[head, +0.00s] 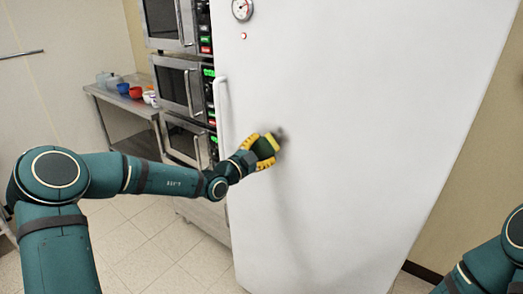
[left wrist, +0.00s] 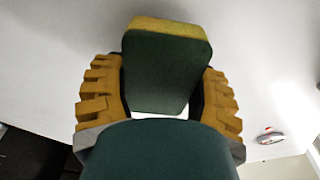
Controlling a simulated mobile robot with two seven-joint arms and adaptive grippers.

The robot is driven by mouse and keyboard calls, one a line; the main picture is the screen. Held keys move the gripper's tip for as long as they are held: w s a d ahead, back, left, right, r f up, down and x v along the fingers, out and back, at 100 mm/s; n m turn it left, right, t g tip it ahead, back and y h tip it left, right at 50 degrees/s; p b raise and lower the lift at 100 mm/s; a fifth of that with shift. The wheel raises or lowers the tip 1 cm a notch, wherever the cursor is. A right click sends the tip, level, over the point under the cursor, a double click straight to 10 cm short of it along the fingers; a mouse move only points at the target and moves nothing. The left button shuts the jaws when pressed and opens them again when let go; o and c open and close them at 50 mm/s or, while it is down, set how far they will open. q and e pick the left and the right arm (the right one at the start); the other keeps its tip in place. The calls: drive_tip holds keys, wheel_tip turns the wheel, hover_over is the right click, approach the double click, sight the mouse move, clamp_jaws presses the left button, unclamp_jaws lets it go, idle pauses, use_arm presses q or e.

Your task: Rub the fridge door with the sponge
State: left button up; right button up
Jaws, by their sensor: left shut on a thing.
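My left gripper (head: 266,151) is shut on the sponge (head: 265,147) in front of the white fridge door (head: 350,120). The sponge is dark green with a yellow layer on the side facing the door. In the left wrist view the sponge (left wrist: 167,70) sits between the two yellow ridged fingers, with the white door behind it. The sponge appears to be at or very near the door surface; exact contact is hidden. A dark shadow shows beside it. The fridge handle (head: 221,112) is left of the sponge. My right gripper is out of view.
Stacked microwaves (head: 183,85) stand left of the fridge. A metal side table (head: 115,97) holds several cups and bowls. A round dial (head: 242,9) is high on the fridge door. The door right of the sponge is clear. My right arm shows at the lower right.

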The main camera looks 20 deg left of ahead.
sight(282, 138)
use_arm(q)
drive_tip(key=shift+p+x, duration=0.45)
drive_tip(key=shift+x, duration=0.45)
drive_tip(key=shift+s+d+p, duration=0.35)
drive_tip(key=shift+d+p, duration=0.15)
drive_tip(key=shift+d, duration=0.35)
drive_tip(key=shift+s+d+p, duration=0.3)
drive_tip(key=shift+d+p, duration=0.15)
drive_tip(key=shift+d, duration=0.4)
drive_tip(key=shift+s+d+p, duration=0.3)
drive_tip(key=shift+d+p, duration=0.25)
drive_tip(key=shift+d, duration=0.4)
drive_tip(key=shift+s+d+p, duration=0.3)
drive_tip(key=shift+d+p, duration=0.25)
drive_tip(key=shift+d, duration=0.35)
drive_tip(key=shift+r+p, duration=0.85)
drive_tip(key=shift+p, duration=0.35)
drive_tip(key=shift+w+a+f+p, duration=0.1)
drive_tip(key=shift+w+a+p, duration=0.1)
drive_tip(key=shift+a+p, duration=0.35)
drive_tip(key=shift+w+a+p, duration=0.2)
drive_tip(key=shift+a, duration=0.55)
drive_tip(key=shift+w+a+f+p, duration=0.1)
drive_tip(key=shift+w+a+p, duration=0.1)
drive_tip(key=shift+a+p, duration=0.35)
